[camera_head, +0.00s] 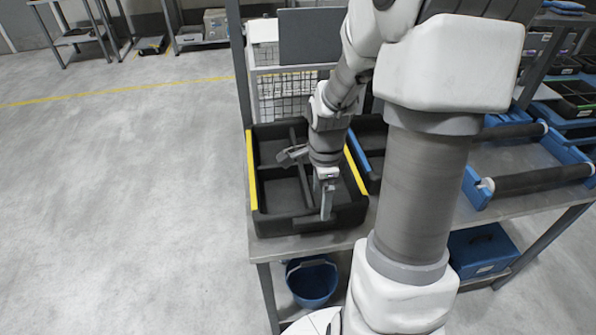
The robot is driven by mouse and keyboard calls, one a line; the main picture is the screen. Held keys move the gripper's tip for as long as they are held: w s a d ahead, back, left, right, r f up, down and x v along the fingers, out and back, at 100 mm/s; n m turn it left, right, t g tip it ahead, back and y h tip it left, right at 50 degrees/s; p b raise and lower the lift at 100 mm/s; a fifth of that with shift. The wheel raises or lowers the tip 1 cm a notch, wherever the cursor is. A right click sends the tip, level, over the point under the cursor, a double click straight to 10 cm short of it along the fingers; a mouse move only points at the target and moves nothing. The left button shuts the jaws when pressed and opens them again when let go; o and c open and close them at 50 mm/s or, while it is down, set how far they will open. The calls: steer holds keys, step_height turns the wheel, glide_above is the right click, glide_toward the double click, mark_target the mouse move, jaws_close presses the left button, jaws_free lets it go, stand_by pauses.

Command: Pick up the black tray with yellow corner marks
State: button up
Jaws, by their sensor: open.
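The black tray with yellow marks (285,225) sits on the left end of the grey table. Yellow strips run along its left and right corners, and dividers split its inside into compartments. My gripper (326,210) points down over the tray's front part, right of its middle. Its fingers are open and close to the tray's front wall. I cannot tell whether they touch the wall or straddle it. My wrist hides part of the tray's right rear.
A black tray with a blue edge (369,140) stands right of the tray, partly hidden by my arm. Blue roller frames (530,165) are farther right. A wire basket (285,95) is behind. A blue bucket (311,282) and blue case (482,250) are below. Floor at left is clear.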

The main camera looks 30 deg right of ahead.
steer(key=shift+w+d+f+b, duration=0.1)
steer(key=shift+f+b, duration=0.1)
steer(key=shift+f, duration=1.05)
steer(key=shift+w+d+f+b, duration=0.1)
steer(key=shift+d+f+b, duration=0.05)
steer(key=shift+f, duration=1.1)
steer(key=shift+w+d+f+b, duration=0.1)
steer(key=shift+f+b, duration=0.1)
steer(key=shift+f, duration=1.05)
jaws_close()
